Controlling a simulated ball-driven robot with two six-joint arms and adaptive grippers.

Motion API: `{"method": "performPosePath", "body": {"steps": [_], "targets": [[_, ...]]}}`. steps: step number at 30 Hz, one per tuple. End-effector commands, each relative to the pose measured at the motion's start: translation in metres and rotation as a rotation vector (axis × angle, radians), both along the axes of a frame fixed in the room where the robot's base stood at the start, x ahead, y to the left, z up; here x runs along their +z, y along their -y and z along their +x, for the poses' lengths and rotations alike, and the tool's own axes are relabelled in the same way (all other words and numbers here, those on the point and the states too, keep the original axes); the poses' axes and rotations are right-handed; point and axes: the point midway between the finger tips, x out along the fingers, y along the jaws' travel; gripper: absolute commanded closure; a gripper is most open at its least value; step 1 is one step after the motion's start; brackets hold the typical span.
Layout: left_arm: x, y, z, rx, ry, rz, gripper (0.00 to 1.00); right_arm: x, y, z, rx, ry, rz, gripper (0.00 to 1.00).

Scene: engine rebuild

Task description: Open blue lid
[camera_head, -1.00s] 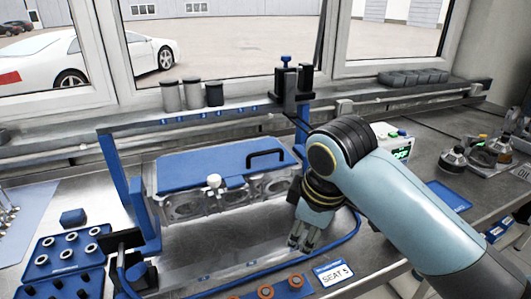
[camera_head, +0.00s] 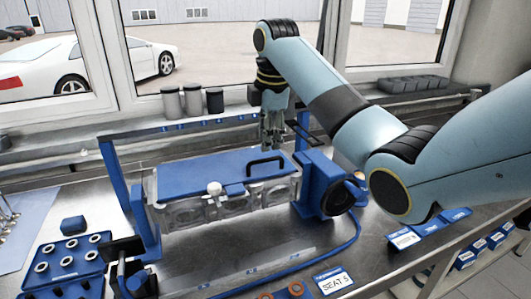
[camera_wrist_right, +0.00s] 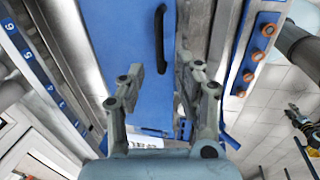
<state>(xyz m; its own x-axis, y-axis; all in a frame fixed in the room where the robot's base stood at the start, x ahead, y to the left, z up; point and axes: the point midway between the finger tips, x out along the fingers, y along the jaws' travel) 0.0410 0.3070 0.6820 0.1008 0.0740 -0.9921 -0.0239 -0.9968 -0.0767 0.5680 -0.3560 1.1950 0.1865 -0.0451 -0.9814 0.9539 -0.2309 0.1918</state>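The blue lid (camera_head: 205,172) lies flat and shut over the grey metal engine part in the blue frame. Its black handle (camera_head: 266,162) is near the right end; a white knob (camera_head: 214,188) is at its front edge. My right gripper (camera_head: 272,143) points down just above the handle, apart from it as far as I can tell. In the right wrist view, the two fingers (camera_wrist_right: 162,72) are spread and empty, with the handle (camera_wrist_right: 161,35) in line with the gap between them over the lid (camera_wrist_right: 112,50). My left gripper is not in view.
A blue end block (camera_head: 318,185) of the frame stands right of the lid. A crossbar (camera_head: 190,125) runs behind it, with grey and black canisters (camera_head: 193,100) beyond. A blue tray of rings (camera_head: 68,255) lies at the front left. A blue cable (camera_head: 340,248) crosses the bench.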

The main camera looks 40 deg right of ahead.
Motion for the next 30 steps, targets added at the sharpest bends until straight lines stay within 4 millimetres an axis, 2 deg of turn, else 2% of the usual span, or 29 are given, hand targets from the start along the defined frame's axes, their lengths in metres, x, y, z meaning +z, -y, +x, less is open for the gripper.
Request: {"method": "performPosePath", "body": {"steps": [3,9,13,20,28,30], "targets": [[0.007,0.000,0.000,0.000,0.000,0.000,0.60,-0.021,0.001,0.004,-0.001,-0.003,0.000,0.66],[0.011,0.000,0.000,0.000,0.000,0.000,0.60,-0.048,0.002,0.010,-0.001,0.000,0.000,0.66],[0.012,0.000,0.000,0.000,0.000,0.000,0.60,-0.055,0.002,0.011,-0.001,0.002,0.000,0.66],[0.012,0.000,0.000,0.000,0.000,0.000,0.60,-0.056,0.002,0.011,-0.001,0.003,-0.001,0.66],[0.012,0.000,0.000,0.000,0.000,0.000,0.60,-0.056,0.003,0.011,-0.001,0.003,-0.001,0.98],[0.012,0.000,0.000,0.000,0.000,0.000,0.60,-0.055,0.003,0.011,-0.001,0.003,-0.001,1.00]]}}
